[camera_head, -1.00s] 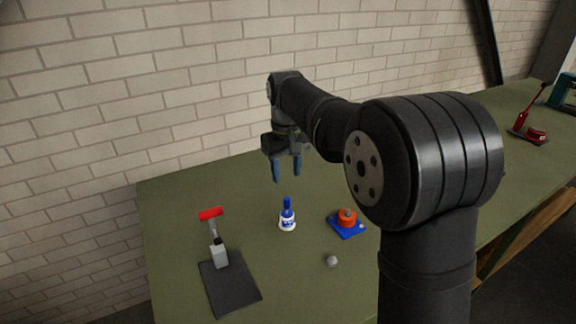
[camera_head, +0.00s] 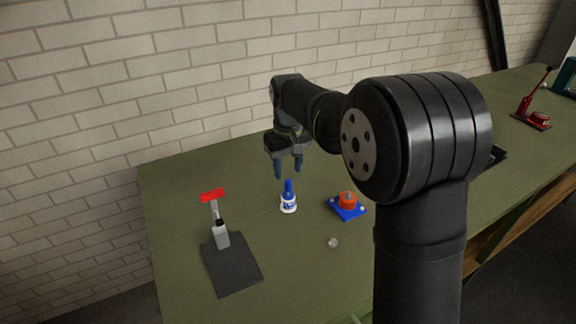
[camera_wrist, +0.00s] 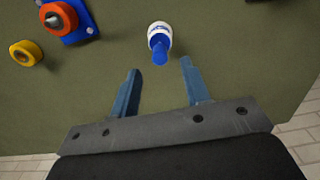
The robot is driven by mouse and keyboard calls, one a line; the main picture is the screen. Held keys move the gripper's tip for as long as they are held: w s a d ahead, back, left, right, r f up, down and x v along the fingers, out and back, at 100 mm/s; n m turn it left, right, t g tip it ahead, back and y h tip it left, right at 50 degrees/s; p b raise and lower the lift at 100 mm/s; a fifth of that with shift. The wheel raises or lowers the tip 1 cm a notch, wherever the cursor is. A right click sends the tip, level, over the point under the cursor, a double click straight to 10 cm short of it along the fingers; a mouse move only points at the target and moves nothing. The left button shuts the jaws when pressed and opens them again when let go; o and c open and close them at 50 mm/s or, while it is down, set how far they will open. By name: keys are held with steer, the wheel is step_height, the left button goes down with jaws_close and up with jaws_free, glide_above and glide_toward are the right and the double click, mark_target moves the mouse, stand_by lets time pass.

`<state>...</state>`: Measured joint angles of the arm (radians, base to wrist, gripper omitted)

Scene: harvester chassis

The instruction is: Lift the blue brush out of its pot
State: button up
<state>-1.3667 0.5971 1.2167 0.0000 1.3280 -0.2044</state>
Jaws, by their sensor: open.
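The blue brush (camera_head: 289,186) stands upright in its white pot (camera_head: 288,205) on the green table. In the wrist view the brush's blue handle (camera_wrist: 159,52) points toward the camera, with the white pot (camera_wrist: 160,30) behind it. My gripper (camera_head: 288,174) is open and empty, pointing down above the brush. In the wrist view the two blue fingers of my gripper (camera_wrist: 160,72) are spread apart, and the brush top lies beyond the fingertips, between their lines. The fingers do not touch the brush.
An orange-red round part on a blue plate (camera_head: 346,211) sits right of the pot. The green table (camera_head: 185,190) is clear around the pot.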

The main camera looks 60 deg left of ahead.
mark_target(288, 180)
steer(key=shift+f, duration=3.25)
steer(key=shift+r, duration=0.1)
jaws_close()
steer(key=shift+r, duration=3.5)
